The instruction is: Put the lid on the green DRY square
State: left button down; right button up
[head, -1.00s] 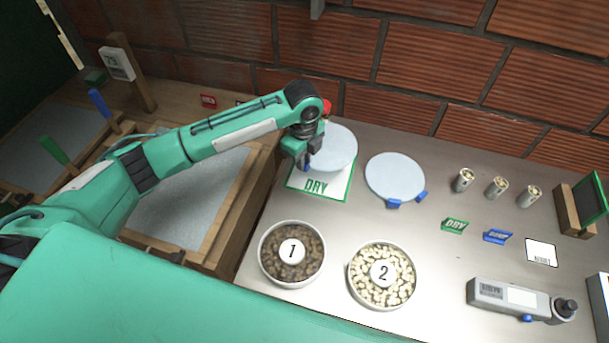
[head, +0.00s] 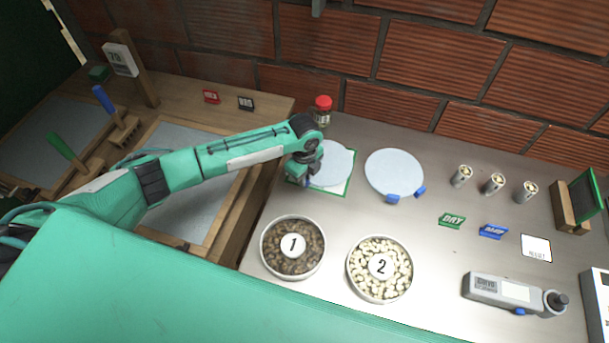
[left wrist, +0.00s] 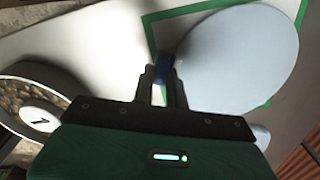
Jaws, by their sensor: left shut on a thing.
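A pale round lid (head: 336,160) covers most of the green-bordered DRY square (head: 347,188); in the head view the square's right edge and lower right corner show. In the left wrist view the lid (left wrist: 240,60) has the square's green border (left wrist: 195,8) around it. My left gripper (head: 303,181) is at the lid's near left edge. In the left wrist view the gripper (left wrist: 163,78) is shut on the lid's blue tab. I cannot tell whether the lid touches the surface. My right gripper is not in view.
A second pale disc (head: 393,172) with blue tabs lies close on the right. Bowls 1 (head: 265,248) and 2 (head: 380,291) stand in front. A red-capped jar (head: 322,108) stands behind. A grey handheld device (head: 500,290) lies at the right front.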

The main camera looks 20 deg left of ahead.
pick_arm(q)
jog(key=c, duration=1.4)
grip_release()
notch_tip(320, 180, up, 12)
jog(key=b, duration=0.2)
jog(key=shift+s, duration=0.1)
